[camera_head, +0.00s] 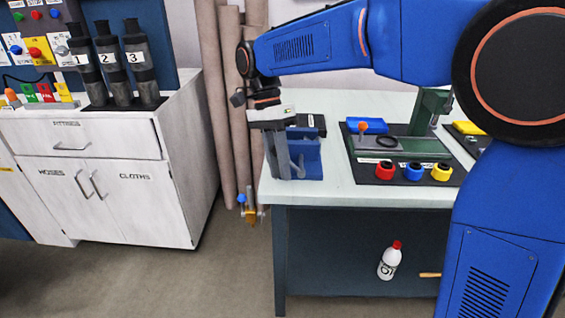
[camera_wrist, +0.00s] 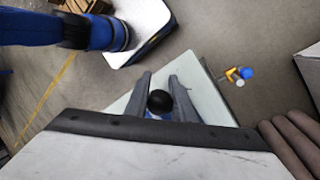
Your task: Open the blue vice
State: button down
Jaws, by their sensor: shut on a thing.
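The blue vice (camera_head: 312,158) stands at the left front corner of the white-topped bench. A small blue part of it shows under the black ball in the wrist view. My gripper (camera_head: 284,172) points down at the vice, with its grey fingers in front of the vice's left part. In the wrist view my gripper (camera_wrist: 160,80) has one finger on each side of a black ball knob (camera_wrist: 159,101), which looks like the end of the vice's handle. The fingers are shut on this handle. The vice's jaws are largely hidden, so their gap cannot be told.
On the bench (camera_head: 335,190), a dark board holds a green press (camera_head: 428,112) and red, blue and yellow caps (camera_head: 413,172). A blue-and-orange valve piece (camera_head: 250,210) sticks out at the bench's left side. A white cabinet (camera_head: 120,190) stands left. Brown rolls (camera_head: 228,110) stand behind.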

jog(key=shift+f, duration=0.15)
jog(key=c, duration=1.5)
grip_release()
jog(key=shift+a, duration=0.1)
